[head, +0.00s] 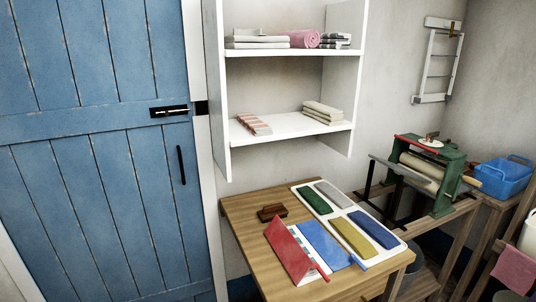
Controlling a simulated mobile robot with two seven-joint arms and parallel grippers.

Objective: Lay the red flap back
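The red flap (287,250) is at the front left of the wooden table (250,215). It looks tilted, but I cannot tell its exact angle. A white patterned strip shows along its right side, partly hidden by it. A blue panel (325,243) lies beside it on the right. A thin red rod shows near the flap's lower right corner, and a blue one near the panel's lower right corner. Neither of my grippers is in view.
A white tray (299,190) holds green, grey, yellow and blue pieces behind the flap. A brown wooden block (272,212) lies at the table's left. A white shelf unit (290,130) hangs above. A green mangle (449,160) and blue basket (505,178) stand right.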

